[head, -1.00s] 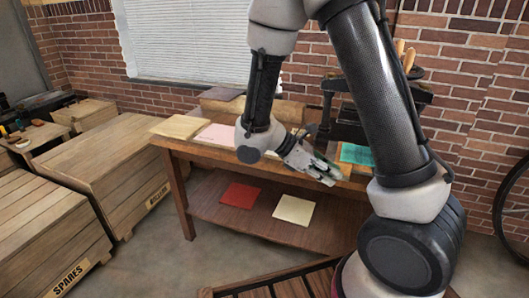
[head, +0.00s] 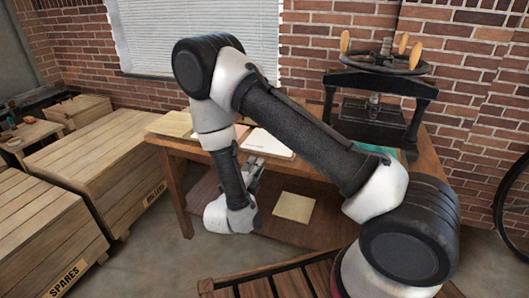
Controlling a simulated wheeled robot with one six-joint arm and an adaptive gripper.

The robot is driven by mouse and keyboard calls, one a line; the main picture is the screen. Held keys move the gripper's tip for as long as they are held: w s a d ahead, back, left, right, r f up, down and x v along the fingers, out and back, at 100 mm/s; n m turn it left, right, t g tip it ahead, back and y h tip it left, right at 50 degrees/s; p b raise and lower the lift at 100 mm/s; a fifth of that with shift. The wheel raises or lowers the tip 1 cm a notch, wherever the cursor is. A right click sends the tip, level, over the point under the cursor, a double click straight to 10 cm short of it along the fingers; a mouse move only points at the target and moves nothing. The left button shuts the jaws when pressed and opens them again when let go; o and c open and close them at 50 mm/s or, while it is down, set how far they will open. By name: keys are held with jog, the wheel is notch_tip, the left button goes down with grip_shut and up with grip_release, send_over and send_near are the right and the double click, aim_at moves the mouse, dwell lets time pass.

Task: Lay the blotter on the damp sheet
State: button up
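A white sheet (head: 270,143) with a thin reddish edge is at the middle of the bench top. A pinkish sheet (head: 241,132) shows in part beside it, behind my arm. A cream sheet (head: 294,207) lies on the lower shelf. Which of these is the blotter and which the damp sheet, I cannot tell. My gripper (head: 257,164) is small and partly hidden at the bench's front edge, just below the white sheet. Whether it touches or holds that sheet is unclear.
The wooden bench (head: 180,190) carries a pale board (head: 172,124) at left and a black hand press (head: 376,115) at right. A teal sheet (head: 377,149) shows by the press, partly behind my arm. Wooden crates (head: 100,160) stand at left. A slatted wooden item (head: 270,283) is in front.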

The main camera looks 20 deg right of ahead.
aim_at(264, 145)
jog(key=x, duration=0.9)
jog(key=shift+d, duration=0.15)
jog(key=shift+w, duration=0.1)
jog(key=shift+c, duration=0.2)
grip_shut()
jog(key=shift+r, duration=1.55)
jog(key=s+a+r, duration=0.3)
jog(key=s+a, duration=0.1)
jog(key=s, duration=0.1)
jog(key=shift+s, duration=0.4)
jog(key=v, duration=1.5)
